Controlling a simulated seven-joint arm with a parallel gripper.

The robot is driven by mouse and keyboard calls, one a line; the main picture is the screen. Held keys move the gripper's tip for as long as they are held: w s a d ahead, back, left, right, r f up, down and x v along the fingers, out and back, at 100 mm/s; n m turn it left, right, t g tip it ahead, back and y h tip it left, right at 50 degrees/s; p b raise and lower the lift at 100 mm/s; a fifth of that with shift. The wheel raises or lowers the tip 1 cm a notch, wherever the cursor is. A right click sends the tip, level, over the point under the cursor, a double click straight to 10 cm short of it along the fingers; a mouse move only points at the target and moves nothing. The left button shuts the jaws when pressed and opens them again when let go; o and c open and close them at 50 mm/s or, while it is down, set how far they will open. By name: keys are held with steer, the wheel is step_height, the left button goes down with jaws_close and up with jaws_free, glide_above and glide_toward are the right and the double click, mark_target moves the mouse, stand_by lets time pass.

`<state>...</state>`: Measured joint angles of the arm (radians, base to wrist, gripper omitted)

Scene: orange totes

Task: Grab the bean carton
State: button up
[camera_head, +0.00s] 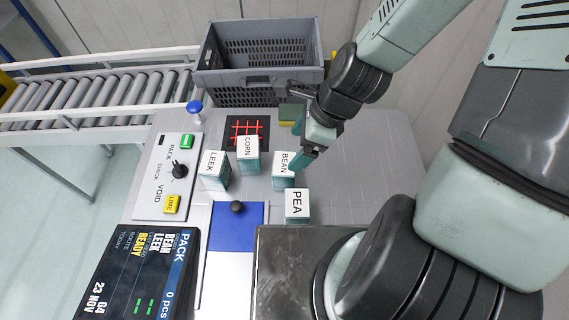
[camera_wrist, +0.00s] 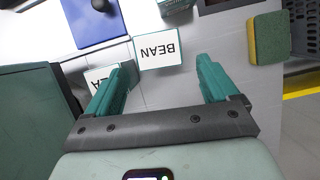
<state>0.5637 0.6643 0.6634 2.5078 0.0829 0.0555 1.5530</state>
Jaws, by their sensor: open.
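The bean carton (camera_head: 284,164) stands upright on the grey table, a small box with a white top marked BEAN and teal sides. Its labelled top also shows in the wrist view (camera_wrist: 158,49), ahead of my fingers and a little left of the middle of the gap. My gripper (camera_head: 306,150) is just right of the carton and seems above it. In the wrist view my gripper (camera_wrist: 160,80) has its two teal fingers wide apart with nothing between them.
The pea carton (camera_head: 297,203) stands close in front of the bean carton. The corn carton (camera_head: 248,150) and leek carton (camera_head: 214,165) stand to its left. A green and yellow sponge (camera_head: 290,114) and a grey crate (camera_head: 259,98) are behind. The table's right side is clear.

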mark_target(285, 163)
steer(key=x, duration=0.8)
steer(key=shift+s+f, duration=0.15)
steer(key=shift+s, duration=0.05)
steer(key=c, duration=0.9)
